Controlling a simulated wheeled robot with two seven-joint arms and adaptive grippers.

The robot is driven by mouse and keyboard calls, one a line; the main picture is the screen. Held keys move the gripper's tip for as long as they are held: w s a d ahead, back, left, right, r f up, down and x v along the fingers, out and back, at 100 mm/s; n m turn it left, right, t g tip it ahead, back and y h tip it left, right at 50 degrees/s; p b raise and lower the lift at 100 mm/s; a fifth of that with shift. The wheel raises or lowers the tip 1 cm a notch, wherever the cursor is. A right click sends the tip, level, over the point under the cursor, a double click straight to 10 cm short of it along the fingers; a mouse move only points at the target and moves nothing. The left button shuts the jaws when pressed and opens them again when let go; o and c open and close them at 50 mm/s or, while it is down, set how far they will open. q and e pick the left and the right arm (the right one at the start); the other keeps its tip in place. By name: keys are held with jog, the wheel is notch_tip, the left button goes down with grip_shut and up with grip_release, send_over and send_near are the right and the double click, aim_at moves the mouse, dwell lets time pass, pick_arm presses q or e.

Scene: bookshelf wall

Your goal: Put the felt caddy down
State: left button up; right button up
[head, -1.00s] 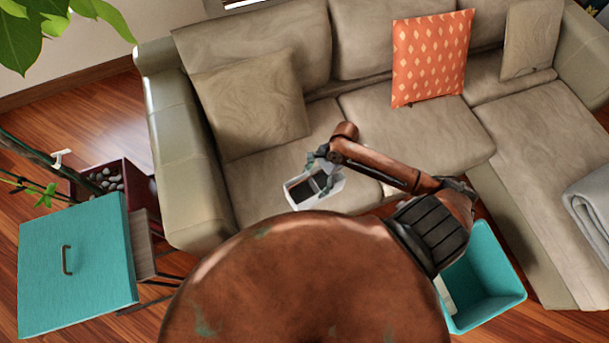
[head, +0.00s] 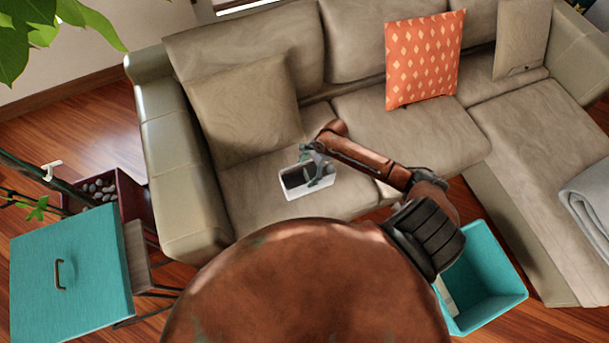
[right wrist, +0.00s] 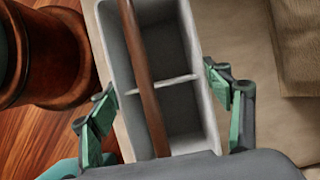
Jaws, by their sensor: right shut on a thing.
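The felt caddy (head: 309,190) is a pale open box with a dark inside, over the front of the sofa's left seat in the head view. My right gripper (head: 319,167) is shut on it. In the right wrist view, the caddy (right wrist: 112,48) shows two compartments with a divider and a brown wooden handle bar running lengthwise. My right gripper's green fingers (right wrist: 164,92) stand on both sides of it. The caddy's underside is hidden, so I cannot tell whether it touches the seat. My left gripper is not in view.
The beige sofa (head: 403,133) has a beige cushion (head: 240,110) and an orange patterned cushion (head: 423,60). The middle seat is clear. A teal bin (head: 490,290) stands in front, at right. A teal-topped cabinet (head: 75,265) and a planter with stones (head: 129,205) are at left.

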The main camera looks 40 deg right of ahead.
aim_at(306, 173)
jog(key=shift+w+f, duration=0.65)
jog(key=shift+f, duration=0.1)
notch_tip(306, 173, down, 3)
jog(key=shift+f+b, duration=0.1)
jog(key=shift+b, duration=0.65)
jog(key=o, duration=1.7)
jog(key=shift+f, duration=0.1)
jog(key=shift+o, duration=0.2)
jog(key=p+v, duration=0.3)
jog(key=v, duration=0.9)
